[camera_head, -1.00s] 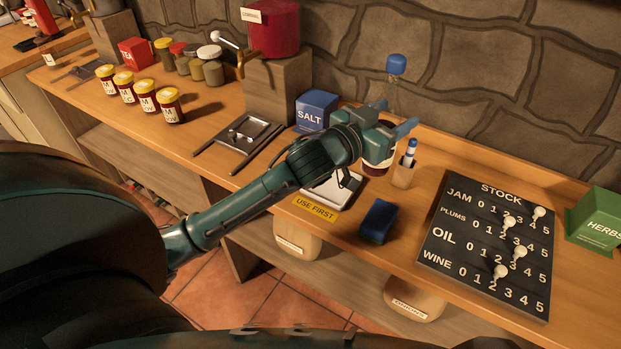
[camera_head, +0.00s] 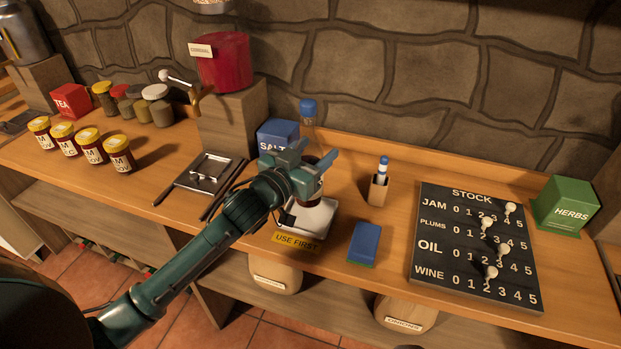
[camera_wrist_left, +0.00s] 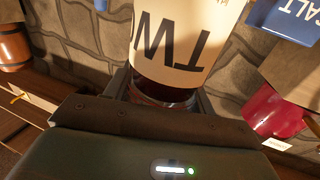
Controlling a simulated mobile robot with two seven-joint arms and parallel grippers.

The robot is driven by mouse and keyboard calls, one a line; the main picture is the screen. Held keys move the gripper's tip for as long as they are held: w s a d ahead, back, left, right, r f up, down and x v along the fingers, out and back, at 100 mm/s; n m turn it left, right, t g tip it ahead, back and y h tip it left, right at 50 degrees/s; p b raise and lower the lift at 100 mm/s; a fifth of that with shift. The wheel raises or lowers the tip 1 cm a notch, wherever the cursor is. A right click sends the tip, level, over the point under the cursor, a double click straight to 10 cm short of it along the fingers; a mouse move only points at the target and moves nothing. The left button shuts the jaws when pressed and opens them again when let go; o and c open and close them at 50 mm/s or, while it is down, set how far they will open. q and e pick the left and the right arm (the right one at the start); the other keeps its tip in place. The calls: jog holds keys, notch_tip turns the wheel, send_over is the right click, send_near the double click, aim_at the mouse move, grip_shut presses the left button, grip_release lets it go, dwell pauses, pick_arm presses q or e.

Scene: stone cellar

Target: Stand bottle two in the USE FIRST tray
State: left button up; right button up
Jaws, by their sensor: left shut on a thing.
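Bottle two, with a blue cap (camera_head: 308,108), is upright in my left gripper (camera_head: 302,160). The gripper is shut around its body. In the left wrist view its cream label (camera_wrist_left: 180,40) shows the letters "TW", and its dark red lower part lies between the fingers. The USE FIRST tray (camera_head: 322,222) is a pale, low tray at the front of the counter, with a yellow label (camera_head: 296,241) on its front. The bottle appears over the tray's back part. My gripper and wrist hide part of both, so I cannot tell whether they touch. My right gripper is not in view.
A blue SALT box (camera_head: 276,137) stands just behind left of the gripper. A small holder with a blue-capped pen (camera_head: 379,188) and a blue sponge (camera_head: 364,243) are to the right. The STOCK board (camera_head: 475,250) lies further right. A metal stand (camera_head: 208,175) is left.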

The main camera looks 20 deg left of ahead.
pick_arm(q)
notch_tip(320, 180, down, 4)
jog(key=shift+f, duration=0.15)
dwell(0.3)
jog(key=shift+f+b, duration=0.15)
jog(key=shift+b, duration=0.15)
jog(key=shift+f, duration=0.15)
jog(key=o, duration=1.4)
